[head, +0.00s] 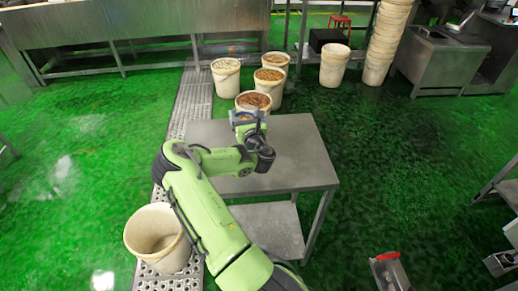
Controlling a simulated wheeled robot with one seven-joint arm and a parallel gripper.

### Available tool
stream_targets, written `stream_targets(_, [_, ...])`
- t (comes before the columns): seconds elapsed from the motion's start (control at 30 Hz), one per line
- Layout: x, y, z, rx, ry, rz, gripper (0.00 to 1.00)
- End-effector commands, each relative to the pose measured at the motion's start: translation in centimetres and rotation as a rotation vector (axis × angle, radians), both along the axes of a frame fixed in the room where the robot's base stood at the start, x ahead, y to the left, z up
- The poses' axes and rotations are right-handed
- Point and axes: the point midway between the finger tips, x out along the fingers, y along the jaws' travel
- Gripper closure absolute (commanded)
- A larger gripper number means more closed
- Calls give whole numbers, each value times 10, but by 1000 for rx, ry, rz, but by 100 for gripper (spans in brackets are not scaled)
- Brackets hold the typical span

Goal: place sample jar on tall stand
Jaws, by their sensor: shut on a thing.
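My gripper (246,117) is at the end of my green arm, over the back left part of the steel table (305,160). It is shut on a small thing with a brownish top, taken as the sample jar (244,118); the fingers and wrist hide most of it. I cannot tell whether the jar touches the table. No separate tall stand can be made out; the steel table with a lower shelf is the only stand-like thing near my gripper.
Several buckets with contents stand just behind the table, the nearest bucket (253,101) close to my gripper. An empty bucket (157,238) stands at the front left on a metal floor grate (190,105). The table's right half is clear. Green floor is open on both sides.

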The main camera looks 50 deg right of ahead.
Motion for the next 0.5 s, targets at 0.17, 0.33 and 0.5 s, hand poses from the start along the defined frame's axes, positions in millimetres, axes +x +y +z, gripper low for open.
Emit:
stream_targets(0.17, [-16,-26,0,5,4,-44,90])
stream_targets(0.33, [-17,-27,-44,8,1,-47,90])
stream_targets(0.5, [-17,-27,-72,6,2,-48,90])
